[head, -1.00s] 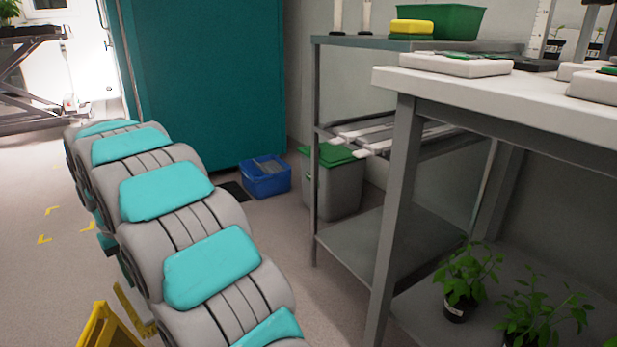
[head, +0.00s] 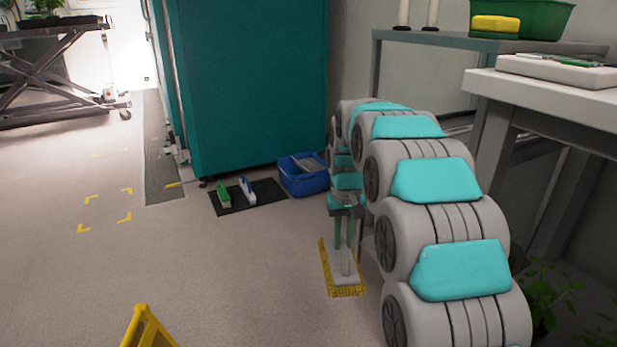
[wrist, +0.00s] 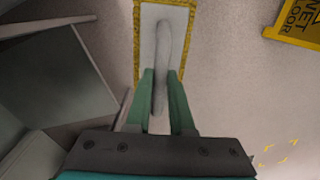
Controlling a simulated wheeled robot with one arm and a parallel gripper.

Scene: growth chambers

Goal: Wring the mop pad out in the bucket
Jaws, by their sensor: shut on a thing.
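The mop pad (head: 343,268) is a flat grey block with a yellow fringed edge. It hangs level under my gripper (head: 344,232), above the floor in front of the metal shelf. In the wrist view my gripper (wrist: 160,88) is shut on the pad's grey upright handle, one green finger on each side, and the mop pad (wrist: 148,40) shows beyond the fingertips. The blue bucket (head: 300,178) stands on the floor behind the pad, beside the teal cabinet, with a grey wringer insert (head: 308,165) in its top. My arm covers part of the area right of the bucket.
A black mat (head: 248,197) with a green brush (head: 223,194) and a blue-and-white brush (head: 247,190) lies left of the bucket. The teal cabinet (head: 245,90) stands behind. A yellow wet-floor sign (head: 148,330) is in front. Open floor lies at left.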

